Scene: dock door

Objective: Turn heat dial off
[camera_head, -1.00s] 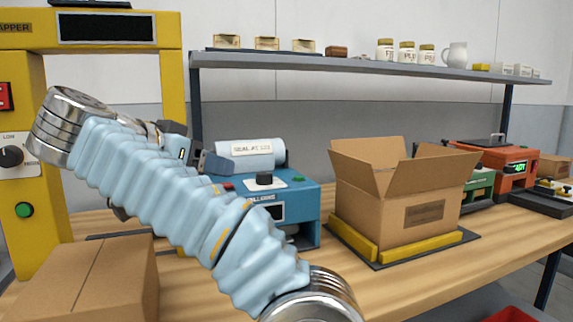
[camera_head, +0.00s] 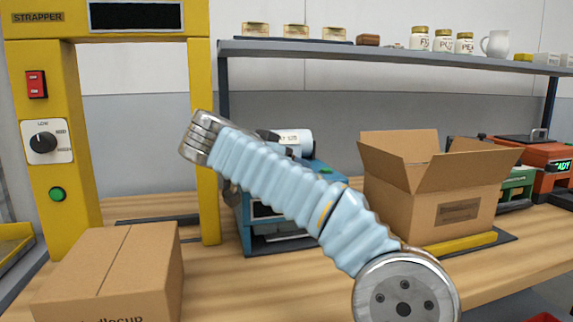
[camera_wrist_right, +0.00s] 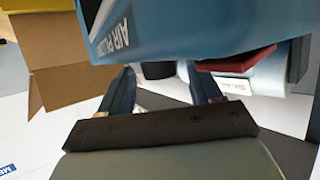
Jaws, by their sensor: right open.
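A black dial (camera_head: 43,143) sits on a white plate on the yellow strapper (camera_head: 65,215). Its scale shows LOW at the top; the other labels are too small to read surely. The blue air pillow machine (camera_head: 322,178) stands on the bench, partly hidden by my right arm. In the right wrist view its lettered blue body (camera_wrist_right: 180,28) fills the top. A black knob (camera_wrist_right: 158,70) shows there beyond and between the fingertips of my right gripper (camera_wrist_right: 160,84), which is open and empty. In the head view this gripper is mostly hidden. My left gripper is out of view.
A closed carton (camera_head: 110,275) lies at front left; an open carton (camera_head: 430,200) stands right of the blue machine. The strapper also has a red switch (camera_head: 36,84) and green button (camera_head: 57,194). A shelf (camera_head: 400,52) with jars runs behind.

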